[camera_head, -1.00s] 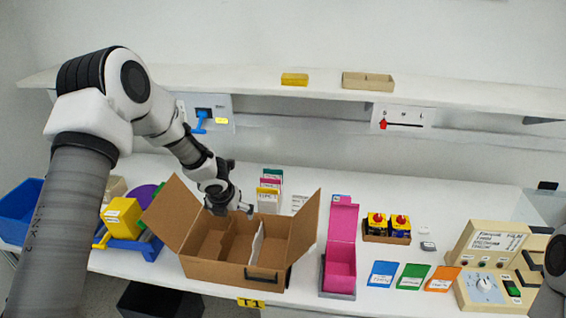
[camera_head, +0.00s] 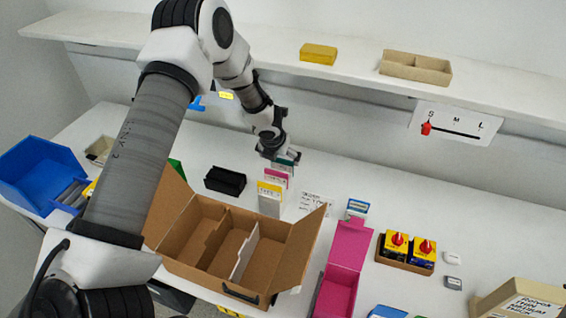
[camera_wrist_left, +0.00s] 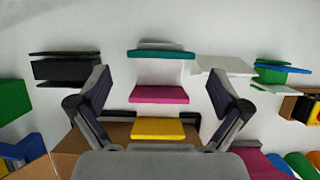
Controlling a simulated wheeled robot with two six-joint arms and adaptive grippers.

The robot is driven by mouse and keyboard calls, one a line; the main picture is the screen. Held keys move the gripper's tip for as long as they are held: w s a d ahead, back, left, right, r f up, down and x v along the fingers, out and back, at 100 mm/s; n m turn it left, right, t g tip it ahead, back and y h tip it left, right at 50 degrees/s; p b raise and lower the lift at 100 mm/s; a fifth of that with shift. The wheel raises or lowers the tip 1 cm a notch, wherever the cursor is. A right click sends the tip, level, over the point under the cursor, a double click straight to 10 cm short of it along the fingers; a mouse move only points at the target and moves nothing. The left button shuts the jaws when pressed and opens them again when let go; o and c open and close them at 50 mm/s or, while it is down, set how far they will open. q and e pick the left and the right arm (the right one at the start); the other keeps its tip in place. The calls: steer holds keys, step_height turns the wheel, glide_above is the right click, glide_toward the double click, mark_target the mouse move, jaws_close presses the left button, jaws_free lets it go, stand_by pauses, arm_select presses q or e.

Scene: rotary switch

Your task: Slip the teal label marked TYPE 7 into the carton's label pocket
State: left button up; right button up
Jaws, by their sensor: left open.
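The teal label (camera_head: 288,158) is the rearmost of a row of upright cards, partly hidden by my left gripper in the head view. It also shows in the left wrist view (camera_wrist_left: 160,54), top edge toward the camera; its print is not readable. A pink card (camera_wrist_left: 158,94) and a yellow card (camera_wrist_left: 158,129) stand in front of it. My left gripper (camera_head: 285,157) is open and empty over the row, its fingers to either side of the cards in the left wrist view. The open brown carton (camera_head: 190,273) stands in front of the cards; I cannot make out its label pocket. My right gripper is out of view.
A black holder (camera_head: 225,181) stands left of the cards. A pink box (camera_head: 338,287) stands right of the carton, and a tray with two red-knobbed blocks (camera_head: 405,252) lies beyond it. The shelf (camera_head: 280,65) runs along the back above the table.

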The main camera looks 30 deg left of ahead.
mark_target(282, 160)
arm_select(q)
steer(key=x, duration=0.2)
steer(key=w+x, duration=0.1)
steer(key=x, duration=0.2)
steer(key=shift+r+p, duration=0.1)
steer(key=shift+p, duration=0.3)
steer(key=shift+s+r, duration=0.15)
steer(key=shift+s, duration=0.05)
steer(key=shift+c, duration=0.4)
steer(key=shift+s+r, duration=0.25)
steer(key=shift+s, duration=0.1)
steer(key=c, duration=0.6)
steer(key=shift+w+f, duration=0.15)
steer(key=shift+w, duration=0.05)
